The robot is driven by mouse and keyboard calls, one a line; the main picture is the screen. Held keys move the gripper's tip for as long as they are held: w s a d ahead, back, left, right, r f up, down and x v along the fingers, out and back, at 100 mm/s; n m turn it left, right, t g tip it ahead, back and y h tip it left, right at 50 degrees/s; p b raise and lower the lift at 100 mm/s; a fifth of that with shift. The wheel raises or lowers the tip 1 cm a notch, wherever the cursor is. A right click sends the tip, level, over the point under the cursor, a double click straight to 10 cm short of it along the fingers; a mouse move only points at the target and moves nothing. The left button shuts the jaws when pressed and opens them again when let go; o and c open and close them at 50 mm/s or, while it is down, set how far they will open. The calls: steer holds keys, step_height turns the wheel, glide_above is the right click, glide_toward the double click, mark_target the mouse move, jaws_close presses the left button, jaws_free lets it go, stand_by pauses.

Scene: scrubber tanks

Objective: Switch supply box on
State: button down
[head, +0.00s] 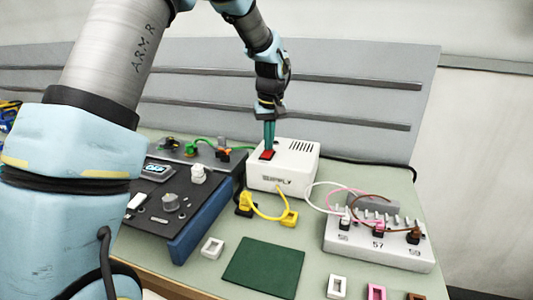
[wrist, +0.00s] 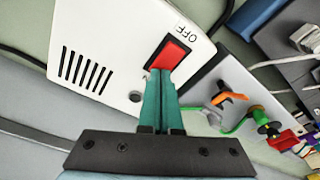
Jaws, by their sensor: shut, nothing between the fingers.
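The supply box (head: 290,167) is a white box marked "SUPPLY" with vent slots, standing on the bench in the head view. Its top also fills the upper left of the wrist view (wrist: 120,40). A red rocker switch (wrist: 170,55) in a black frame sits on its top, with an "OFF" label (wrist: 181,33) beside one end. The switch also shows in the head view (head: 266,155). My gripper (wrist: 160,75) is shut and empty, its teal fingertips pointing down at the switch's near end. Whether they touch it I cannot tell.
A dark control panel (head: 170,195) with knobs stands left of the box. A yellow cable (head: 265,212) lies in front, near a green mat (head: 263,267). A white terminal block (head: 378,240) with pink, white and brown wires stands at the right.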

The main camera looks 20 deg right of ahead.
steer(key=shift+f, duration=0.1)
steer(key=shift+r+p, duration=2.5)
steer(key=shift+r, duration=1.05)
steer(key=s+a, duration=0.2)
steer(key=a, duration=1.7)
steer(key=s+a+f, duration=0.2)
steer(key=s+a, duration=1)
steer(key=a, duration=0.3)
steer(key=shift+s+a+f+n, duration=0.2)
steer(key=shift+a+f+n, duration=0.1)
steer(key=shift+n, duration=0.1)
